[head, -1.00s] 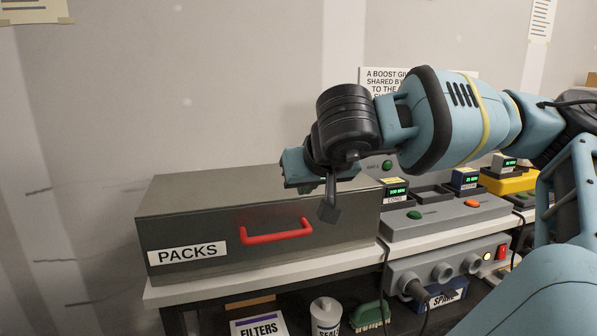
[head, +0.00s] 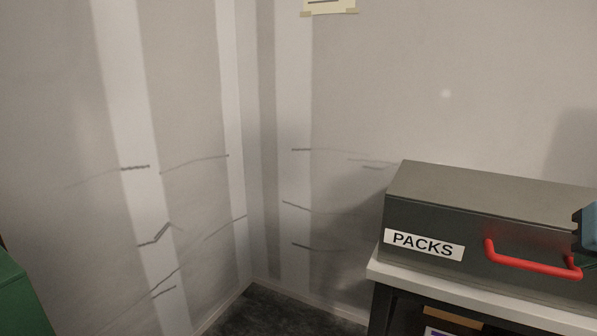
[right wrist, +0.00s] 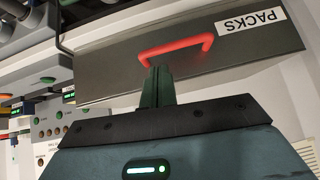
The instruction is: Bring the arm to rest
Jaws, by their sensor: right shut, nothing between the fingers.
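My right gripper (head: 583,229) shows only in part at the right edge of the head view, in front of the grey PACKS box. In the right wrist view its dark fingers (right wrist: 158,86) are together with nothing between them. Their tips lie just below the box's red handle (right wrist: 176,50) in the picture; I cannot tell the gap in depth. Most of my right arm is outside the head view. My left gripper is in neither view.
The PACKS box (head: 425,215) sits shut on a white bench top (head: 400,276), its red handle (head: 530,265) facing out. A green object (head: 22,300) stands at the lower left. Bare floor (head: 270,312) shows in the wall corner. Bench devices (right wrist: 60,112) show in the wrist view.

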